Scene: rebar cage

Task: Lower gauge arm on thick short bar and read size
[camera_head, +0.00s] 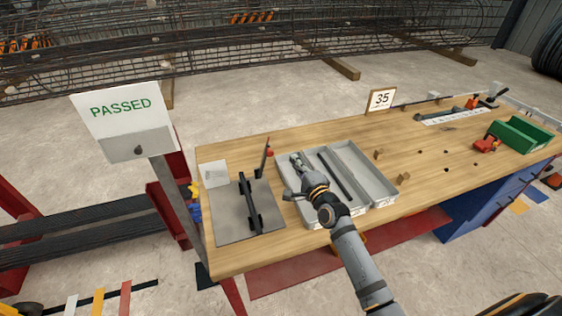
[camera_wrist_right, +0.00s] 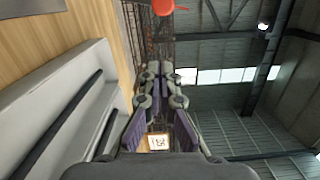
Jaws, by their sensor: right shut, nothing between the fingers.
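A grey gauge plate (camera_head: 235,224) lies at the left end of the bench. A dark bar (camera_head: 250,204) lies across black supports on it. The gauge arm (camera_head: 264,160) stands raised at the plate's far edge with a red knob (camera_head: 270,153) on top. A red knob also shows at the top of the wrist view (camera_wrist_right: 162,7). My right gripper (camera_head: 296,160) is above the tray, right of the gauge arm and apart from it. Its fingers are closed together and empty in the wrist view (camera_wrist_right: 154,72). My left gripper is not in view. No size reading is legible.
A grey divided tray (camera_head: 377,176) holds a dark bar (camera_head: 335,175) in its middle compartment; my right arm hides part of it. A "35" sign (camera_head: 382,99) stands at the back edge. A "PASSED" sign (camera_head: 122,110) stands left.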

